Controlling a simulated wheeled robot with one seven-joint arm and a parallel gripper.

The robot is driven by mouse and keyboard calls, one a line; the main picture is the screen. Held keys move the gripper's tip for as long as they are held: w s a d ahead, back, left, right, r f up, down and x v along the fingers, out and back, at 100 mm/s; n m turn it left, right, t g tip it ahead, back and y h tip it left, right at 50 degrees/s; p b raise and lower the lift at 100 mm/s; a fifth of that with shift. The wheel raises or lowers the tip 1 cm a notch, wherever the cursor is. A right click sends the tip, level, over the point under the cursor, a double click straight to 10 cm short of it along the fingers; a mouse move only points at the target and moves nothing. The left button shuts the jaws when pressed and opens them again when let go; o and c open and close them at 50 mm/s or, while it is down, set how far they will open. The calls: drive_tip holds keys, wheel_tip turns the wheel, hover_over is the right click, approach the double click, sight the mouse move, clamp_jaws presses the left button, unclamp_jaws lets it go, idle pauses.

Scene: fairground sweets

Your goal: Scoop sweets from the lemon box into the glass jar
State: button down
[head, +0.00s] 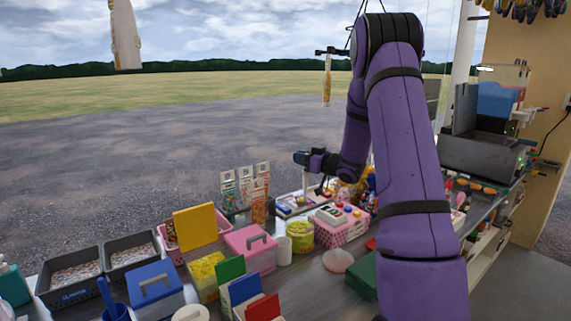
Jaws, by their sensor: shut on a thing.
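An open box of yellow sweets (204,275), which looks like the lemon box, stands on the counter with a raised yellow lid (194,226) behind it. A round tub or jar with yellow contents (300,237) stands to its right, beyond a white cup; I cannot tell whether it is the glass jar. My gripper (322,178) is small and partly hidden at the end of my purple arm, above the far part of the counter and beyond the box. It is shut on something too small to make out. No scoop shows clearly in it.
A pink box (250,248), white cup (284,251), blue box (155,288) and two grey trays (75,268) crowd the counter. A pink polka-dot till (341,224) stands farther back. Upright green, blue and red cards (263,308) are in front. My arm hides the right part.

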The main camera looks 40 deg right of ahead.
drive_tip(key=s+a+f+n, duration=0.2)
drive_tip(key=a+f+n, duration=0.4)
drive_tip(key=a+n, duration=0.1)
drive_tip(key=s+a+f+n, duration=0.2)
drive_tip(key=a+f+n, duration=0.5)
drive_tip(key=shift+s+a, duration=0.15)
drive_tip(key=shift+s, duration=0.2)
idle(0.7)
idle(0.5)
drive_tip(key=w+d+r+m, duration=0.2)
drive_tip(key=d+r+m, duration=0.5)
drive_tip(key=r, duration=0.3)
drive_tip(key=shift+w+d+m, duration=0.15)
drive_tip(key=shift+m, duration=0.35)
drive_tip(key=shift+d, duration=0.1)
